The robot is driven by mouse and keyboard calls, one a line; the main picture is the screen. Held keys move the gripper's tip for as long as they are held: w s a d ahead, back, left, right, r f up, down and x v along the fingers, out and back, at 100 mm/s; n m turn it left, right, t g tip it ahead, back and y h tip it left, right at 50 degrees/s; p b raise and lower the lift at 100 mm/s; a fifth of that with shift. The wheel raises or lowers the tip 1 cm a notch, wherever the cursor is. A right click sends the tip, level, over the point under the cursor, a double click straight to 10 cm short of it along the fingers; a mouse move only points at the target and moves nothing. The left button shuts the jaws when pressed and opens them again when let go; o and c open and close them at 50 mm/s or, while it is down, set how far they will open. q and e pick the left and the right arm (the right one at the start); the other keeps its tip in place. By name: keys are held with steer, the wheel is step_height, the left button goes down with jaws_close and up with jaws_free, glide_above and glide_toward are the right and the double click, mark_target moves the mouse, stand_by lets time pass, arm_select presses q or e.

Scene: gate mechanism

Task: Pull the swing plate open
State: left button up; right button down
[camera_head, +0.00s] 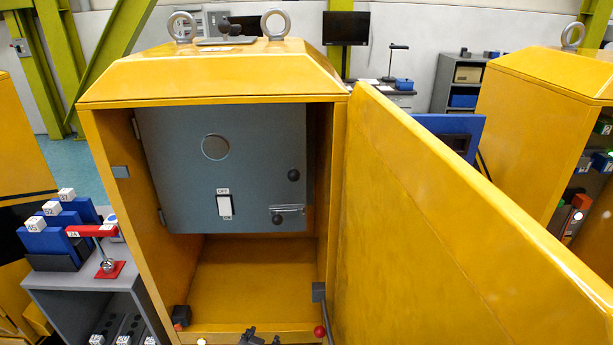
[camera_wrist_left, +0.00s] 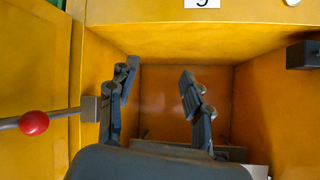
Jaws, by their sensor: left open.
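The swing plate (camera_head: 175,165) is a blue-grey panel in the upper part of the open yellow cabinet (camera_head: 215,80). It has hinges at its left edge, a round disc, a white switch marked OFF (camera_head: 225,206), and two dark round knobs (camera_head: 293,175) near its right edge. A small metal latch (camera_head: 290,210) sits by the lower knob. The plate stands across the upper opening. My left gripper (camera_head: 258,339) shows at the bottom edge of the head view, below and apart from the plate. In the left wrist view its fingers (camera_wrist_left: 157,88) are spread and empty. My right gripper is not in view.
The yellow cabinet door (camera_head: 430,220) stands wide open on the right. A rod with a red ball (camera_head: 320,331) is at the lower right of the opening, also in the left wrist view (camera_wrist_left: 33,123). A dark block (camera_head: 181,316) is at the lower left. The cabinet's lower space is empty.

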arm_select(q)
steer(key=w+d+r+t+h, duration=0.1)
steer(key=w+d+r+t, duration=0.1)
steer(key=r, duration=0.8)
steer(key=w+d+r+t, duration=0.2)
steer(key=r, duration=0.8)
steer(key=t, duration=0.3)
glide_toward(292, 179)
steer(key=shift+h, duration=0.4)
steer(key=w+p, duration=0.1)
steer(key=w, duration=0.2)
steer(key=w+d+p, duration=0.1)
steer(key=w, duration=0.2)
steer(key=w+p, duration=0.1)
steer(key=w, duration=0.2)
steer(key=shift+w+d+p, duration=0.3)
steer(key=shift+w, duration=0.1)
steer(key=shift+f, duration=0.1)
jaws_close()
